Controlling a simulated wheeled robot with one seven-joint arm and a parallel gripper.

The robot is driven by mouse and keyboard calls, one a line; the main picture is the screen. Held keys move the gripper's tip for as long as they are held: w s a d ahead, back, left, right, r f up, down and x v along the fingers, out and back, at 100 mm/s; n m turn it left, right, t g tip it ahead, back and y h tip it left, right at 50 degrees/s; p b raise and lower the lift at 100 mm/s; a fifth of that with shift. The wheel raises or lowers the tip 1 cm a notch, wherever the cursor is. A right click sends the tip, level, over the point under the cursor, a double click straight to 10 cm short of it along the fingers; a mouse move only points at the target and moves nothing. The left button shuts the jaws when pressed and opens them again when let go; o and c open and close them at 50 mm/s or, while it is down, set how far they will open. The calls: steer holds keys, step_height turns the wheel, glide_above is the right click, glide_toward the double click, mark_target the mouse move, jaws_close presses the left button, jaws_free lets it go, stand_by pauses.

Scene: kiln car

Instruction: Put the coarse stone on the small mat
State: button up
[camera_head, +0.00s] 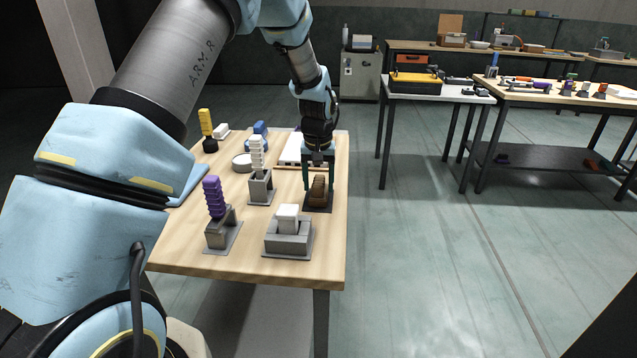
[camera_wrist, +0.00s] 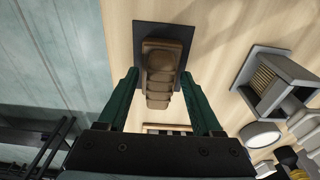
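A brown ribbed piece (camera_head: 319,187) stands on a dark square plate (camera_head: 313,207) at the table's right edge. In the wrist view the brown piece (camera_wrist: 163,62) lies over the dark plate (camera_wrist: 146,30). My gripper (camera_head: 319,178) is above the plate, pointing down, with one finger on each side of the brown piece. In the wrist view my gripper (camera_wrist: 160,76) looks open, with a narrow gap beside the piece. A whitish block (camera_head: 287,216) sits in a grey holder (camera_head: 289,243) at the front. I cannot tell which piece is the coarse stone, or whether the dark plate is the small mat.
A purple ribbed handle (camera_head: 214,197) and a white ribbed handle (camera_head: 257,152) stand in grey stands to the left. Behind are a round light dish (camera_head: 242,162), a white tray (camera_head: 292,148), a blue item (camera_head: 260,130) and a yellow-handled item (camera_head: 206,122). Right of the table is open floor.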

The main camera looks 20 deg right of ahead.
mark_target(318, 186)
step_height(318, 186, up, 12)
steer(key=s+b, duration=0.1)
steer(key=b, duration=0.1)
steer(key=shift+s+a, duration=0.15)
steer(key=shift+a, duration=0.2)
stand_by(0.5)
